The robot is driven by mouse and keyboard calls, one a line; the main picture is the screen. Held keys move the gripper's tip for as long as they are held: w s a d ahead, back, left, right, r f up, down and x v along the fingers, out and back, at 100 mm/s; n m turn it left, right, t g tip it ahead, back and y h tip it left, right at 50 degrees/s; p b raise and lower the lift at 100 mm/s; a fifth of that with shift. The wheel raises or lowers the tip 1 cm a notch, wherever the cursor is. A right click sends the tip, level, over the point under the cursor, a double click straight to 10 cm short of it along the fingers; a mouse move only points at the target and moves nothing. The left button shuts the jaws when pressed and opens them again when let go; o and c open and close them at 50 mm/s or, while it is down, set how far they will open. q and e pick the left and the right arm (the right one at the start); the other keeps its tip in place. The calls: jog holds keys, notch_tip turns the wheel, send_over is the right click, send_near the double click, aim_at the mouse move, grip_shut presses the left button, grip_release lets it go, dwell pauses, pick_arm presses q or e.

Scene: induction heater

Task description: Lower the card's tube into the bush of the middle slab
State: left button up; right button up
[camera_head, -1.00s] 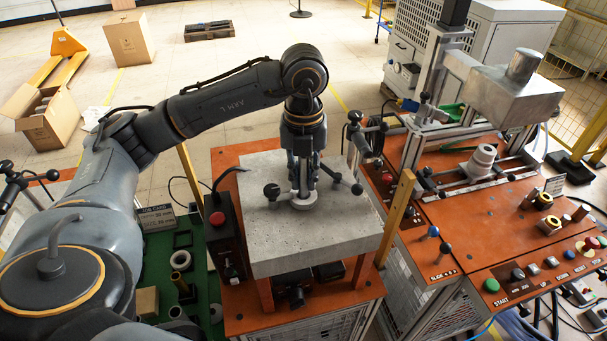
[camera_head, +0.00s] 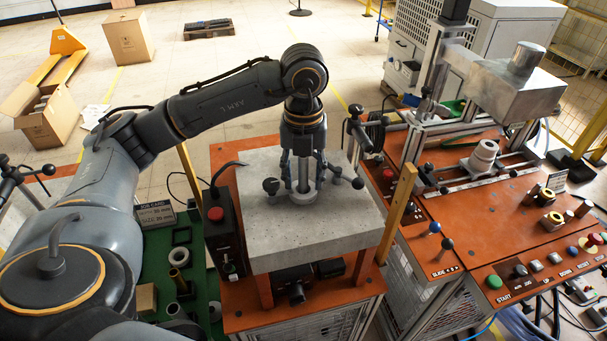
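The grey slab (camera_head: 340,225) lies on the orange stand in the middle. A round pale bush (camera_head: 303,199) sits on its top. A grey tube (camera_head: 303,172) stands upright with its lower end at the bush; I cannot tell how deep it goes. My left gripper (camera_head: 303,183) points straight down over the bush. Its fingers are spread on both sides of the tube, with gaps showing between. The job card (camera_head: 156,214) stands at the back of the green tray; its small print is hard to read. My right gripper is not in view.
Black ball-ended knobs (camera_head: 270,185) flank the bush closely. A black box with a red button (camera_head: 216,214) stands left of the slab. Loose rings and tubes lie in the green tray (camera_head: 152,250). The orange machine table (camera_head: 440,215) is at right.

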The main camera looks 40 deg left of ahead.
pick_arm(q)
notch_tip(320, 180, up, 12)
dwell(0.7)
jog(key=shift+f, duration=0.1)
dwell(0.6)
